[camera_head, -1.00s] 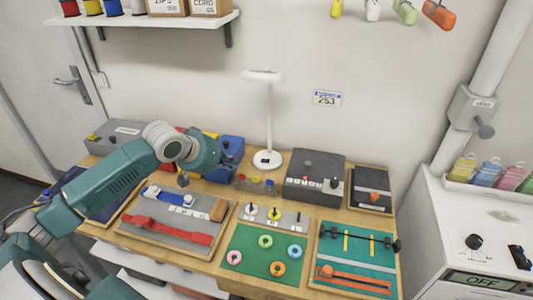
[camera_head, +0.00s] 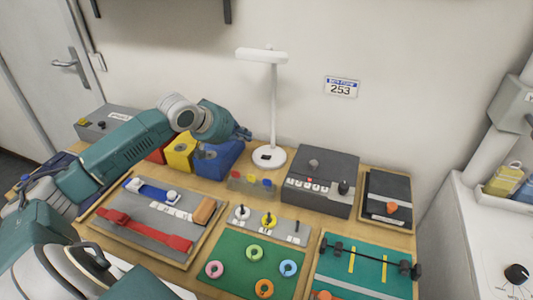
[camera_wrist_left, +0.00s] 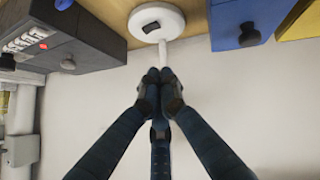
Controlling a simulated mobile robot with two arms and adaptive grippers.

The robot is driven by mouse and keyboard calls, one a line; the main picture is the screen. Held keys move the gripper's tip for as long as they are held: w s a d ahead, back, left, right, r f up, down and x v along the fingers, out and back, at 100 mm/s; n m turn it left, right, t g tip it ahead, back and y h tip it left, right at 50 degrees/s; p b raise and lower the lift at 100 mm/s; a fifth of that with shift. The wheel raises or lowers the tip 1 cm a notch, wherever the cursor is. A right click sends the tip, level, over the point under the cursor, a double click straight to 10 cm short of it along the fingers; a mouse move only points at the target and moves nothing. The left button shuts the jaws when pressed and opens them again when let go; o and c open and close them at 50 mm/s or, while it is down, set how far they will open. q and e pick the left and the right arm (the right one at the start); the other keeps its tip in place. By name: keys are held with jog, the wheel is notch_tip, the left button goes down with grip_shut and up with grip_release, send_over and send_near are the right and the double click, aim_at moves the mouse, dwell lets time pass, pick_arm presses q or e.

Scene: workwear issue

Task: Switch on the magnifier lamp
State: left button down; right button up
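The magnifier lamp (camera_head: 274,105) is white, with a round base, a thin upright pole and a flat head. It stands at the back of the table against the wall. A dark rocker switch (camera_head: 267,156) sits on its base (camera_head: 281,161). In the left wrist view the base (camera_wrist_left: 172,18) and switch (camera_wrist_left: 151,26) are at the top. My left gripper (camera_head: 246,133) is just left of the pole, above the blue bin. In the left wrist view its fingertips (camera_wrist_left: 160,75) are together, empty, and overlap the pole; contact cannot be told. My right gripper is not in view.
Blue (camera_head: 214,160) and yellow (camera_head: 180,151) bins stand left of the lamp, below my left wrist. A dark box with buttons (camera_head: 320,178) stands right of it. Small coloured knobs (camera_head: 252,180) lie in front.

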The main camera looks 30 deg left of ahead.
pick_arm(q)
jog(key=p, duration=0.2)
send_over(266, 157)
jog(key=s+a, duration=0.2)
jog(key=f, duration=0.5)
jog(key=shift+s+d, duration=0.1)
jog(key=shift+d, duration=0.1)
jog(key=f, duration=0.2)
jog(key=w+d+f, duration=0.1)
jog(key=shift+f+p, duration=0.25)
jog(key=shift+p, duration=0.15)
jog(key=shift+s+d+f, duration=0.1)
jog(key=shift+d+f, duration=0.1)
jog(key=shift+f, duration=0.4)
